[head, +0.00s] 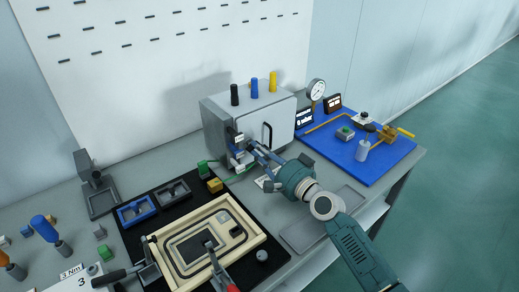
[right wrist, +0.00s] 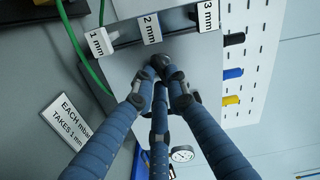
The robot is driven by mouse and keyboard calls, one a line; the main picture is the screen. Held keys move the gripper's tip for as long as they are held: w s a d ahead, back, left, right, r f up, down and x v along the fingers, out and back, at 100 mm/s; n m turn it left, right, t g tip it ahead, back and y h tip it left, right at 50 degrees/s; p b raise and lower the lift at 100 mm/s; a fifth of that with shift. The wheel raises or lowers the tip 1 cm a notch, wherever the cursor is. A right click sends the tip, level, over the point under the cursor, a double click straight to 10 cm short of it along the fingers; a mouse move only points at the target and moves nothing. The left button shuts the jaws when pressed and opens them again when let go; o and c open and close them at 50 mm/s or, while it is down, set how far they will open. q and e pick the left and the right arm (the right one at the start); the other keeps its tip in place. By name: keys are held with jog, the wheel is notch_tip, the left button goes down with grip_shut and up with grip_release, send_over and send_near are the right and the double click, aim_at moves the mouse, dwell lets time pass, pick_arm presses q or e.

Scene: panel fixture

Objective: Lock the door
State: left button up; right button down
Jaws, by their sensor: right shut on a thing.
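The grey cabinet (head: 220,118) stands against the back wall panel. Its door (head: 284,118), with a black bar handle (head: 267,136), looks closed in the head view. My right gripper (head: 250,143) reaches the cabinet's left front edge. In the right wrist view its fingers (right wrist: 163,68) meet at a pale cabinet face and are shut on a small dark part, mostly hidden by the fingertips. Beside them, tags marked 1 mm (right wrist: 99,42), 2 mm (right wrist: 150,28) and 3 mm (right wrist: 208,16) sit along a dark rail. My left gripper is out of view.
A card (right wrist: 76,118) reads "EACH mbar TAKES 1 mm". A gauge (head: 316,89) and blue board (head: 350,150) stand right of the cabinet. Black, blue and yellow pegs (head: 254,87) stand on top. A cream frame (head: 172,236) lies in front, left of my right arm.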

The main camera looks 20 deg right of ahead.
jog(key=shift+f+m, duration=0.1)
jog(key=shift+m, duration=1.5)
jog(key=c, duration=1.7)
grip_release()
jog(key=shift+c, duration=0.2)
jog(key=v, duration=1.2)
jog(key=shift+s, duration=0.15)
